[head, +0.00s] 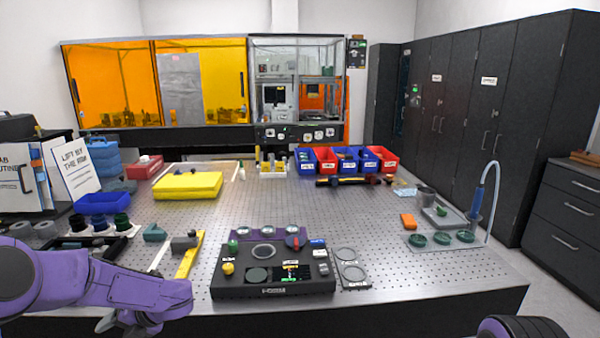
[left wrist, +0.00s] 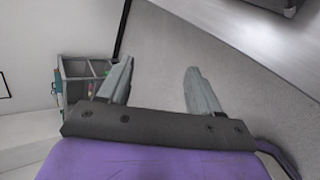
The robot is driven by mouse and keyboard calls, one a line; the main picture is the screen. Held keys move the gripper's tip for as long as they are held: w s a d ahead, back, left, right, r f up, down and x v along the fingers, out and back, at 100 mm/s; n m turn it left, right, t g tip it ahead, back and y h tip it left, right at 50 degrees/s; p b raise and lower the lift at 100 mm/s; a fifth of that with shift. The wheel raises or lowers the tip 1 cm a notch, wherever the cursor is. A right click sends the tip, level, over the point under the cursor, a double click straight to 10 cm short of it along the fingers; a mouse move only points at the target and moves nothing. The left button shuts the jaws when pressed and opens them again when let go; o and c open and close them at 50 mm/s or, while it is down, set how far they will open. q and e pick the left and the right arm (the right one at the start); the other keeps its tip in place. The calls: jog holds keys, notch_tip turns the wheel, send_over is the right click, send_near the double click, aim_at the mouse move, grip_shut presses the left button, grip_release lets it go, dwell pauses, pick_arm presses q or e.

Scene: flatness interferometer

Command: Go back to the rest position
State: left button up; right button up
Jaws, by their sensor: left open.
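My left arm, purple, comes in from the left in the head view and lies over the table's front left edge. My left gripper (head: 125,322) hangs at the bottom of that view, in front of the table edge, and is partly cut off. In the left wrist view my left gripper (left wrist: 158,85) has its two grey fingers apart with nothing between them; the grey floor shows behind. Of my right arm, only a dark rounded part shows at the bottom right of the head view. My right gripper is not seen.
The perforated table (head: 350,215) carries a black instrument (head: 275,290) at the front middle, a yellow case (head: 188,186), blue and red bins (head: 325,160) at the back, and a stand with a blue hose (head: 478,200) at right. Dark cabinets (head: 460,120) line the right wall.

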pick_arm(q)
jog(key=s+d+f+m+t+h+b, duration=0.1)
jog(key=s+d+f+m+t+b, duration=0.25)
jog(key=f+m, duration=0.65)
jog(key=s+d+f+m+t+h, duration=0.1)
jog(key=s+d+f+m+t, duration=0.25)
jog(key=s+f+m, duration=0.5)
jog(key=s+d+f+m+g+h, duration=0.1)
jog(key=s+d+f+m+h, duration=0.1)
jog(key=s+d+f+m, duration=0.2)
jog(key=s+d+f+m+g+h+b, duration=0.1)
jog(key=s+d+f+m+h, duration=0.2)
jog(key=s+f+m, duration=0.3)
jog(key=s+d+m, duration=0.1)
jog(key=s+m, duration=0.3)
jog(key=s, duration=0.3)
jog(key=shift+s+d+f+m+g+h+b, duration=0.15)
jog(key=shift+s+d+m+g+h+b, duration=0.15)
jog(key=shift+m+g, duration=0.1)
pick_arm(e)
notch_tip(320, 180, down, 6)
pick_arm(q)
jog(key=shift+w, duration=0.1)
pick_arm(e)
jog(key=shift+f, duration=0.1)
